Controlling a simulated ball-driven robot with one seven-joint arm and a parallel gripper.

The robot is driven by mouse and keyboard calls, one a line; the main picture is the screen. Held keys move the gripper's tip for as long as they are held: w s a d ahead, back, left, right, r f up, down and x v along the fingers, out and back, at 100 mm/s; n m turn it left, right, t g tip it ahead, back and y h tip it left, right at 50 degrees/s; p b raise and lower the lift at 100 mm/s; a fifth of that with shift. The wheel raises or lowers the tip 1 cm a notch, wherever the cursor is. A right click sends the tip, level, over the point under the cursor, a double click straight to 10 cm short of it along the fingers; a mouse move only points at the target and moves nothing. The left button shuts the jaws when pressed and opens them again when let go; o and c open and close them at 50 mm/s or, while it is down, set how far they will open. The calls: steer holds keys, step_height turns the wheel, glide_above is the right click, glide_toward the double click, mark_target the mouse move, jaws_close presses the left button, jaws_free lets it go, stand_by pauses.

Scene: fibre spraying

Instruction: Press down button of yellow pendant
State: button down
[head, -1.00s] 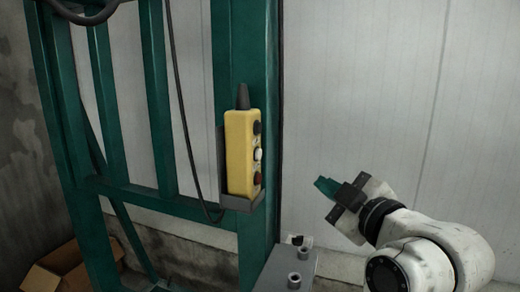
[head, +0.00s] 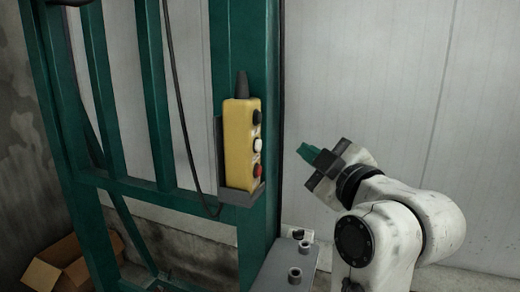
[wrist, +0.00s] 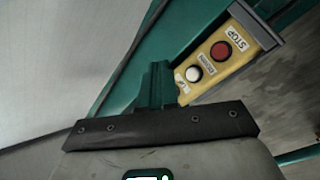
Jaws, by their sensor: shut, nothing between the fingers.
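The yellow pendant (head: 238,145) sits upright in a grey holder (head: 243,196) on a green post. Its side carries a black button (head: 257,117) on top, a white button (head: 258,144) in the middle and a red button (head: 257,170) at the bottom. The fingertips (wrist: 158,80) also show in the wrist view.
The green frame (head: 165,100) stands left of and behind the pendant, with a dark cable (head: 186,130) hanging on it. A grey metal bracket (head: 290,262) with bolts is below. A cardboard box (head: 62,265) lies at lower left. Space between gripper and pendant is clear.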

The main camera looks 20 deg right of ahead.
mark_target(258, 145)
steer(key=shift+w+a, duration=0.85)
steer(key=shift+a, duration=0.3)
steer(key=shift+w+a, duration=0.8)
steer(key=shift+a, duration=0.3)
steer(key=shift+a, duration=0.1)
stand_by(0.3)
steer(key=shift+w+a, duration=0.2)
steer(key=shift+a, duration=0.05)
